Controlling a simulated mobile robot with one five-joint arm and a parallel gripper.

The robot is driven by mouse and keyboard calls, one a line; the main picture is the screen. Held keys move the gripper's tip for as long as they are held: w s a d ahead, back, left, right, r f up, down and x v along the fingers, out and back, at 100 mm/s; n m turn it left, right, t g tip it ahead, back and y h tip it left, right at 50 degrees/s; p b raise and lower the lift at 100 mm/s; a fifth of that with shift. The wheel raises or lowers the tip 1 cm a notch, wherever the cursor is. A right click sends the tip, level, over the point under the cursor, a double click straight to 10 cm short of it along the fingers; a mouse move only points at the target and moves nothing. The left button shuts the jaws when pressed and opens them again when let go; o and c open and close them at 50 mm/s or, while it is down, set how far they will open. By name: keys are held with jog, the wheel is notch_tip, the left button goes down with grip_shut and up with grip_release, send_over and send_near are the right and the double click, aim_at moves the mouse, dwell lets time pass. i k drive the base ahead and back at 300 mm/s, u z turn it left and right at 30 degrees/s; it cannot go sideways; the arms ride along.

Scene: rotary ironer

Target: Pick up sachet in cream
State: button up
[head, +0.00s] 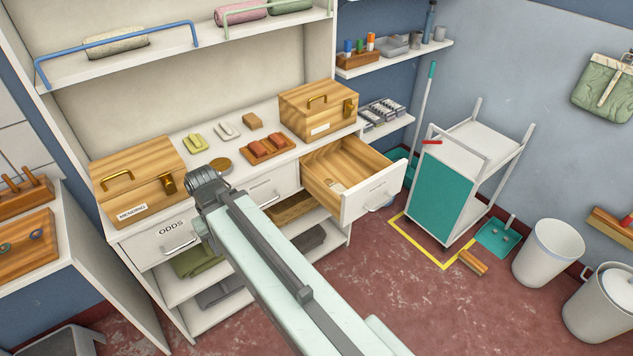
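Another pale, off-white piece (228,131) lies on the counter between a yellow piece (196,143) and a tan block (252,121). My gripper (205,186) is at the far end of my arm, in front of the counter edge and left of the open drawer. Its fingers cannot be made out, and I see nothing held.
Wooden boxes (138,180) and (318,110) stand at both ends of the counter. A tray with reddish blocks (268,149) and a round brown disc (220,165) lie between them. A trolley (440,195) and bins (548,252) stand right. Red floor (430,315) is open in front.

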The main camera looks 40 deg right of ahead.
aim_at(338, 189)
jog(key=z, duration=0.15)
jog(key=k, duration=0.9)
jog(key=u, duration=0.15)
jog(key=i, duration=1.9)
jog(key=z, duration=0.05)
